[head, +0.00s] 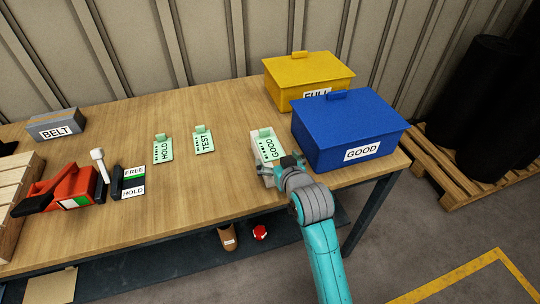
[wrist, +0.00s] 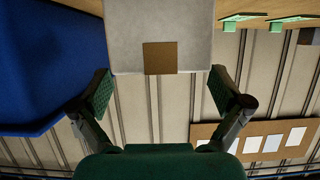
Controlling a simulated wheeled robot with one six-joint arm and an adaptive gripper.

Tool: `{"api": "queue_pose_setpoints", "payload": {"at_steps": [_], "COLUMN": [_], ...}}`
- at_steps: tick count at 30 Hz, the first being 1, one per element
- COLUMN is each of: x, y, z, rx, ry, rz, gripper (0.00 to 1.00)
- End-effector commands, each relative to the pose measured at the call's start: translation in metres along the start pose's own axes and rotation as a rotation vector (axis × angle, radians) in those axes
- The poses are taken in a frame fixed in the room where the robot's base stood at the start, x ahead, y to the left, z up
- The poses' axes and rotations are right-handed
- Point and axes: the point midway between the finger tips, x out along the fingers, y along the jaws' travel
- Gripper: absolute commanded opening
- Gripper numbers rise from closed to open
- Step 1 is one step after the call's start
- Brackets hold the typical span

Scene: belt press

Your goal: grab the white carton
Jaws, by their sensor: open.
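The white carton (head: 254,143) is on the wooden table, left of the blue box. My gripper (head: 277,171) is at the carton's near end. In the wrist view my gripper (wrist: 159,78) is open, one finger to each side of the carton's lower end, and nothing is held. My gripper hides part of the carton's near end in the head view.
The blue GOOD box (head: 347,125) stands close on the right, with the yellow FULL box (head: 305,80) behind. A red tool (head: 72,184) lies farther left. Table between the tags and front edge is clear.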

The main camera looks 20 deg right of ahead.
Motion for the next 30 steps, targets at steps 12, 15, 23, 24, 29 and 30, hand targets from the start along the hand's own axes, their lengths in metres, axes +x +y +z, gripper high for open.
{"api": "queue_pose_setpoints", "payload": {"at_steps": [12,15,23,24,29,30], "x": [0.048,0.049,0.049,0.049,0.049,0.049], "y": [-0.001,-0.001,-0.001,-0.001,-0.001,-0.001], "z": [-0.004,-0.004,-0.004,-0.004,-0.004,-0.004], "rx": [0.000,0.000,0.000,0.000,0.000,0.000], "ry": [0.000,0.000,0.001,0.001,0.000,0.000], "rz": [0.000,0.000,0.000,0.000,0.000,0.000], "gripper": [1.00,1.00,0.72,0.62,0.23,0.12]}}
